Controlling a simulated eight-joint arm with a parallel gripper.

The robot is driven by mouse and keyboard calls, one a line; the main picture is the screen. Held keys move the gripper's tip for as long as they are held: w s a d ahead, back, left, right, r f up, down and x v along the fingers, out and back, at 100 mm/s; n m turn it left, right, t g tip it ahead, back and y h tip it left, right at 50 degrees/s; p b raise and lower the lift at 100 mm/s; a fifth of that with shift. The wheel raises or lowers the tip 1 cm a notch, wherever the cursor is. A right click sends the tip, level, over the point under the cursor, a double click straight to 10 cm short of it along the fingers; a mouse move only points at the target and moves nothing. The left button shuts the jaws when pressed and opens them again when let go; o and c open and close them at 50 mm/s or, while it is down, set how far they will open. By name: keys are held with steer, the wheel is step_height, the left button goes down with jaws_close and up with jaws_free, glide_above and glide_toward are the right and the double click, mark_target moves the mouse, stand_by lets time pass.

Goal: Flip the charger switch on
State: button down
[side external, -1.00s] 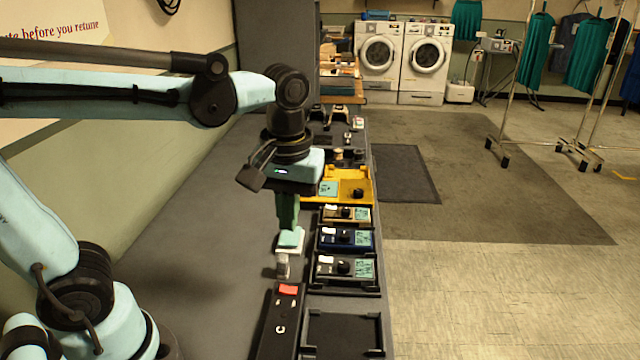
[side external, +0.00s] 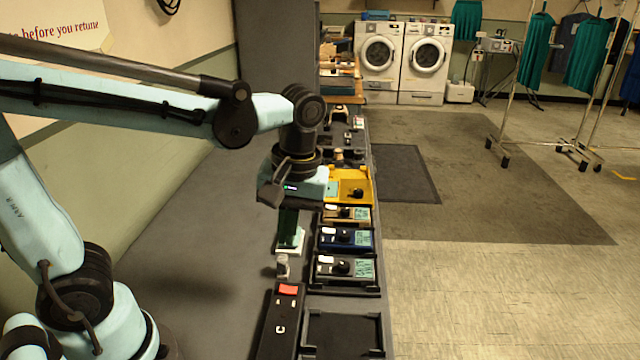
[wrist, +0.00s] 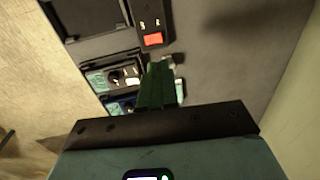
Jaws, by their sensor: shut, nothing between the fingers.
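The charger (side external: 281,325) is a long black strip marked with a C at the near end of the bench. Its red switch (side external: 288,290) sits at the strip's far end, and it also shows in the wrist view (wrist: 153,39). I cannot tell the switch's position. My gripper (side external: 283,267) is shut and empty, pointing down just beyond the switch's end of the strip, apart from the red switch. In the wrist view the green fingers (wrist: 160,75) end just short of the switch and slightly to its right.
An empty black tray (side external: 343,333) lies right of the charger. Beyond it stand a row of cradled devices: a grey one (side external: 342,268), a blue one (side external: 345,238), a tan one and a yellow one (side external: 357,188). The grey bench top (side external: 190,255) left of the charger is clear.

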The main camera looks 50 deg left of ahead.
mark_target(282, 288)
steer(key=f, duration=0.7)
steer(key=s+a+f, duration=0.1)
steer(key=f, duration=0.2)
steer(key=shift+f, duration=0.25)
steer(key=shift+s+a, duration=0.1)
steer(key=shift+f+h, duration=0.2)
steer(key=shift+h, duration=0.1)
steer(key=shift+w+d+r, duration=0.15)
steer(key=shift+w+d, duration=0.45)
steer(key=shift+r, duration=0.1)
step_height(282, 288, up, 14)
steer(key=w+d, duration=0.1)
steer(key=shift+w+d, duration=0.15)
stand_by(0.7)
